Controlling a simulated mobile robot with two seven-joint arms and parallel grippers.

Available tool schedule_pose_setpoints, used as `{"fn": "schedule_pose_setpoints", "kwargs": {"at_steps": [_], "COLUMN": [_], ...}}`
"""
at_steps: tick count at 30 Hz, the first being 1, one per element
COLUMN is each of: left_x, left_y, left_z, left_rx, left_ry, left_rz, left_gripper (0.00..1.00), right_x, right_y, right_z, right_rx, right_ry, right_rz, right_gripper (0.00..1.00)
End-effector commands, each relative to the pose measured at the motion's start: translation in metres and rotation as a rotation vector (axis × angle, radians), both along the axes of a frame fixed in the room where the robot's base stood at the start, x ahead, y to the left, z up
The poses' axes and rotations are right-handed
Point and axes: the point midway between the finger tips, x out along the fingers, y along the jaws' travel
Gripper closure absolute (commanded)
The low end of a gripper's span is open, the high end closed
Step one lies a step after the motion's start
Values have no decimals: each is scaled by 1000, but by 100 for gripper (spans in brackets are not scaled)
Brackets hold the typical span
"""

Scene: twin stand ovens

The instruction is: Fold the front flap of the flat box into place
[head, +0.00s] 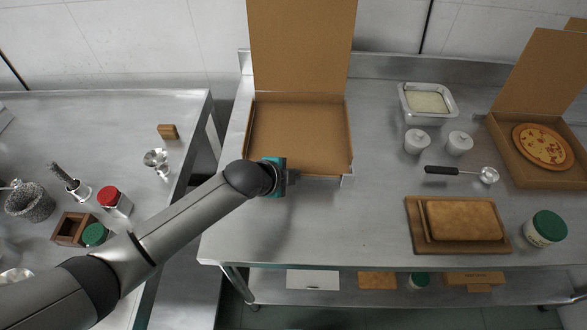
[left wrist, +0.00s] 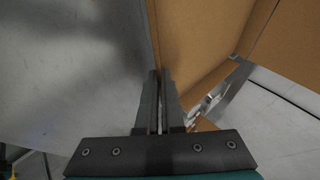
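The flat pizza box (head: 300,130) lies open on the steel table, its brown lid (head: 302,45) standing up at the back. Its front edge, with the front flap (head: 322,176), faces me; the flap's left part is hidden by my gripper, and I cannot tell its exact angle. My left gripper (head: 292,176) is at the left part of that front edge. In the left wrist view its fingers (left wrist: 161,75) are close together, with brown cardboard (left wrist: 200,35) just beyond and to the right of the tips. I see nothing clearly held between them. My right gripper is not in view.
On the right are a steel pan (head: 428,101), two white jars, a ladle (head: 487,175), a board with a brown slab (head: 463,220), a green-lidded tub (head: 546,228) and another open box with a pizza (head: 542,146). The table in front of the box is clear.

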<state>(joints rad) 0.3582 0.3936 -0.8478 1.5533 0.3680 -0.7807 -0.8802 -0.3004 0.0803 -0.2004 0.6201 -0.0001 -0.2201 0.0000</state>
Motion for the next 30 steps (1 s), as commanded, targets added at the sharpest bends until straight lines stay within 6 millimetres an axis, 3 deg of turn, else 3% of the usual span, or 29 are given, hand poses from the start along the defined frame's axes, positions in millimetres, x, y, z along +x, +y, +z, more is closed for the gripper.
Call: {"fn": "schedule_pose_setpoints", "kwargs": {"at_steps": [3,8,18,30], "left_x": [6,11,20,24], "left_y": [1,0,-1,-1], "left_z": [9,9,6,8], "left_rx": [3,1,-1,-1], "left_ry": [90,237,510,659], "left_rz": [2,2,1,-1], "left_gripper": [100,100,100,100], "right_x": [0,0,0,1], "right_y": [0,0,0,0], "right_z": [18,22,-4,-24], "right_rx": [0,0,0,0], "right_ry": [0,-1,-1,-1], "right_rz": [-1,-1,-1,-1], "right_gripper": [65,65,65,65]}}
